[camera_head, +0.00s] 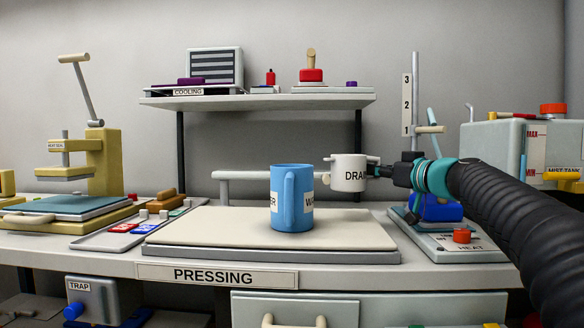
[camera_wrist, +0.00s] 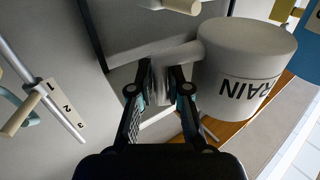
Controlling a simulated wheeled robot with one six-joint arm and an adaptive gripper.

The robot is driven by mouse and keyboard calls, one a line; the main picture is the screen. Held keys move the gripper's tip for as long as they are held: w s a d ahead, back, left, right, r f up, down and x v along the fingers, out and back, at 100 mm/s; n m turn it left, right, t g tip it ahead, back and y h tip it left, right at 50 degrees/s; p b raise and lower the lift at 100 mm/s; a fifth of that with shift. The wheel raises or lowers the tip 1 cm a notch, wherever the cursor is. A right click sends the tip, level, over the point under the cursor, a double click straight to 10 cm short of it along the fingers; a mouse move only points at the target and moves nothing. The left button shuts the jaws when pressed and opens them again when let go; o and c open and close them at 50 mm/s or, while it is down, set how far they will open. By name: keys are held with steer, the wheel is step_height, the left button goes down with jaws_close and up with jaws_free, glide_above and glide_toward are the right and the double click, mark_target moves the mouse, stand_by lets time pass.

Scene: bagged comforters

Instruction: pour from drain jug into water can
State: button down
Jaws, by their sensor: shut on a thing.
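The drain jug (camera_head: 348,172) is a small white cup with dark lettering, held in the air upright or nearly so. My gripper (camera_head: 376,172) comes from the right and is shut on the jug's handle side. In the wrist view my gripper's fingers (camera_wrist: 160,84) close on the pale handle, and the jug (camera_wrist: 240,65) shows beside them with "RAIN" readable. The water can (camera_head: 291,200) is a blue mug-like can with a handle facing the camera, standing on the pressing board. The jug is to the right of the can's top and apart from it. The contents of both are hidden.
The pale pressing board (camera_head: 200,228) lies on the bench, mostly clear. A shelf (camera_head: 250,102) hangs behind with small items. A yellow press (camera_head: 95,160) stands left. A heat unit (camera_head: 455,245) and a grey mist tank (camera_head: 500,145) stand right, near my arm.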

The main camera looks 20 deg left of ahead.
steer(key=shift+r, duration=0.1)
steer(key=shift+r+p, duration=1.1)
steer(key=shift+r, duration=0.9)
